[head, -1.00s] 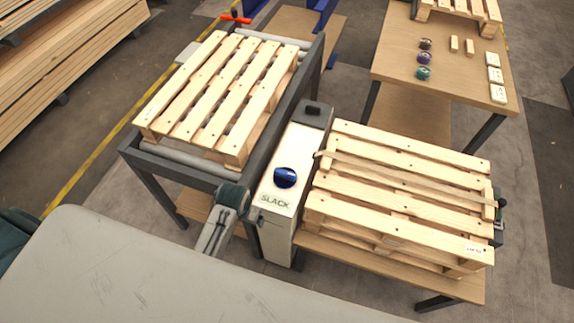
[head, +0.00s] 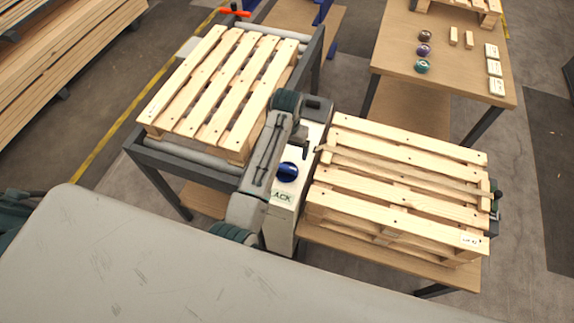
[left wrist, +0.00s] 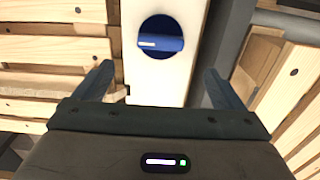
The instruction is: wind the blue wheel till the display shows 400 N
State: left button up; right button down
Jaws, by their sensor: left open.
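The blue wheel (head: 287,172) sits on top of a narrow white housing (head: 313,133), and a pale mark crosses its raised grip bar. It also shows in the left wrist view (left wrist: 161,37), ahead of the fingertips. A label on the housing (head: 281,197) reads "ACK", its left part hidden by my arm; no force number is legible. My left gripper (head: 301,143) is above the housing, just beyond the wheel. In the left wrist view its fingers (left wrist: 158,72) are wide apart with nothing between them, apart from the wheel. My right gripper is not in view.
A slatted pallet (head: 400,180) with a strap across it stands right of the housing. Another pallet (head: 215,90) lies on a roller frame (head: 180,158) at left. A wooden table (head: 455,75) with several small round items and blocks stands at the back right.

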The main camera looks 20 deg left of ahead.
aim_at(287, 166)
pick_arm(q)
notch_tip(287, 166, down, 10)
jog(key=shift+a+f+p, duration=0.1)
jog(key=shift+f+p, duration=0.1)
jog(key=shift+p, duration=0.6)
jog(key=c, duration=1)
